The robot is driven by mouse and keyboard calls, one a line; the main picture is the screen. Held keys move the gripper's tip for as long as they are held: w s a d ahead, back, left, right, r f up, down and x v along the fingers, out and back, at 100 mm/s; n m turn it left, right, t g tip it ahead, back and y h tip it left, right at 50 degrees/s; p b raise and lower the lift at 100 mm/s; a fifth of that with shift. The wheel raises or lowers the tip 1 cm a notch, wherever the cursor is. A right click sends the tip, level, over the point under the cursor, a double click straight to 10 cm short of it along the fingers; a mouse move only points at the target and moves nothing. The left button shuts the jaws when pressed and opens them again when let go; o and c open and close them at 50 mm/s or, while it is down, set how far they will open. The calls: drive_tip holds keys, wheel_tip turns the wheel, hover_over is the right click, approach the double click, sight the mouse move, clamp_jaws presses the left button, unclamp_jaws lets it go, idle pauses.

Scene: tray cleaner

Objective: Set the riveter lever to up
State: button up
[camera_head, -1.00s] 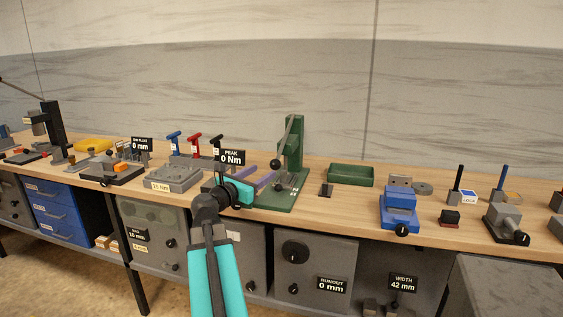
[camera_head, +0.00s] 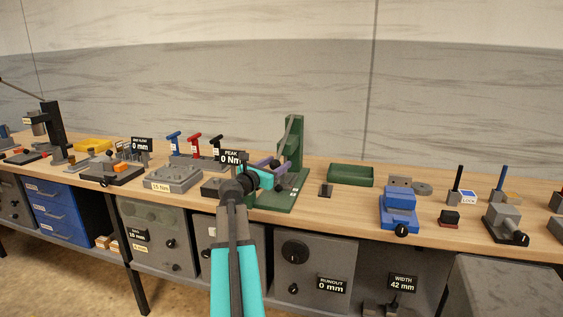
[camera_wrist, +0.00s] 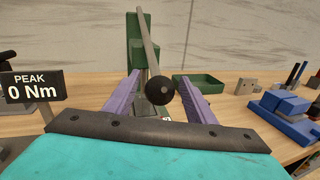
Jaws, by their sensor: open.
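The riveter is a green press (camera_head: 294,145) on the bench; its column also shows in the wrist view (camera_wrist: 138,45). Its grey lever (camera_wrist: 149,42) slants down from the top of the column towards me, so it points down. The lever ends in a black ball knob (camera_wrist: 159,90). My gripper (camera_wrist: 160,88) is open, its two purple fingers pointing at the press. In the wrist view the knob appears between the fingers, with a gap on either side. I cannot tell how far ahead it is. In the head view my gripper (camera_head: 274,165) covers the knob area.
A "PEAK 0 Nm" sign (camera_wrist: 32,88) stands close on the left. A green tray (camera_head: 350,175) and a blue vise-like fixture (camera_head: 399,205) are to the right. A grey block fixture (camera_head: 172,177) and several T-handled tools (camera_head: 195,144) are to the left.

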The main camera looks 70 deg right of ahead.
drive_tip(key=shift+x, duration=1.6)
